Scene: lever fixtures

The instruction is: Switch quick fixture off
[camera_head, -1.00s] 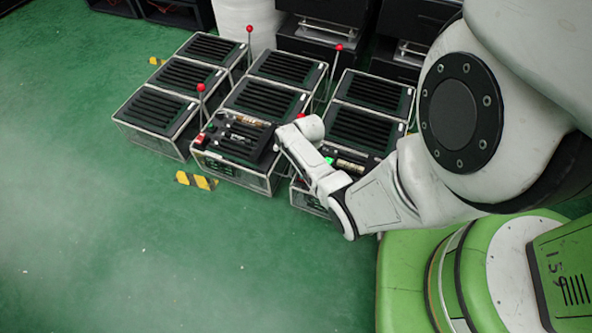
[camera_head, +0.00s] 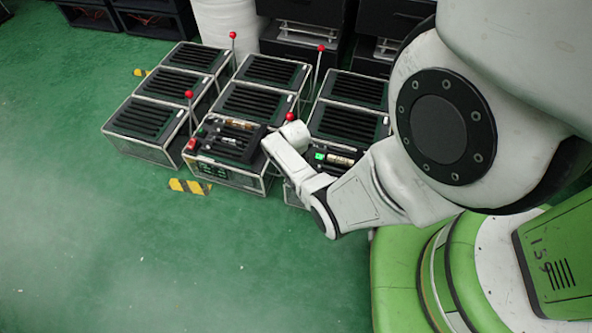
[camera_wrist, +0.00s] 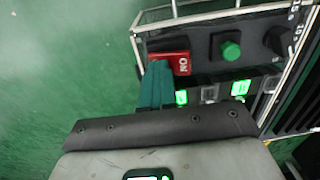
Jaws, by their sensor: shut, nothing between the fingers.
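The fixture (camera_head: 232,172) is a black-topped, clear-sided box in the middle row, with a red switch (camera_head: 191,145) at its front left corner. In the wrist view the red switch (camera_wrist: 181,62) reads ON, upside down, beside a green round button (camera_wrist: 231,50) and a black knob (camera_wrist: 278,40). My gripper (camera_wrist: 158,70) is shut and empty, its teal fingertips close to the red switch. I cannot tell whether they touch it. In the head view my fingers are hidden by my arm.
More boxes with black slatted tops (camera_head: 143,118) stand in rows around it. Thin levers with red balls (camera_head: 189,94) rise between the rows. A yellow-black floor mark (camera_head: 188,186) lies in front. The green floor (camera_head: 130,240) at front left is clear.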

